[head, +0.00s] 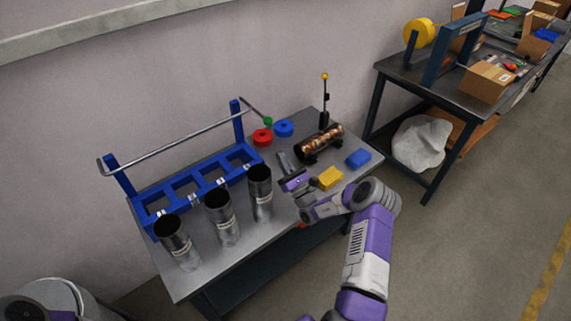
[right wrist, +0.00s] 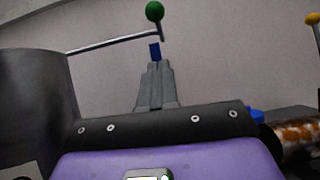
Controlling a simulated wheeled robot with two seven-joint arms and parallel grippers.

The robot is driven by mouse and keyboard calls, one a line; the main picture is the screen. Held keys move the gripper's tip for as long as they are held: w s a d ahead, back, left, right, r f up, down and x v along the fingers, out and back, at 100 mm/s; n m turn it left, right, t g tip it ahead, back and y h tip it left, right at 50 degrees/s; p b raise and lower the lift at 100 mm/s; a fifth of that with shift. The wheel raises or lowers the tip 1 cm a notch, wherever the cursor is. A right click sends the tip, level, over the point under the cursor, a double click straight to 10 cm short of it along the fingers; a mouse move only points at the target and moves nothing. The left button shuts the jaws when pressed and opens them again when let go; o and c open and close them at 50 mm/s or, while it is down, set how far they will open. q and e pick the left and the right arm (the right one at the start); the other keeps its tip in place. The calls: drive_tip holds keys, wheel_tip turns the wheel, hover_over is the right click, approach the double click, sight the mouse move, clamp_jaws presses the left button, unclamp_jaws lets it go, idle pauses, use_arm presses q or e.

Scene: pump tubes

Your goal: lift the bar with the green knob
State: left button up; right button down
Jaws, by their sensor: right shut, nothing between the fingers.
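A blue rack (head: 146,206) stands on the bench, with a thin grey bar (head: 175,144) running between its two end posts. A green knob (head: 268,121) sits at the end of a thin rod near the right post. In the right wrist view the green knob (right wrist: 155,11) stands on a short stem at the end of the bar (right wrist: 115,43). My right gripper (head: 284,158) is shut and empty above the bench, right of the nearest tube. Its fingers (right wrist: 154,72) point toward the knob and are apart from it. My left gripper is not in view.
Several dark metal tubes, one of them (head: 223,222) in the middle, stand before the rack.

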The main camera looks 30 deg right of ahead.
drive_tip(key=w+r, duration=0.5)
drive_tip(key=r, duration=0.2)
drive_tip(key=shift+w+b, duration=0.15)
drive_tip(key=shift+b, duration=0.25)
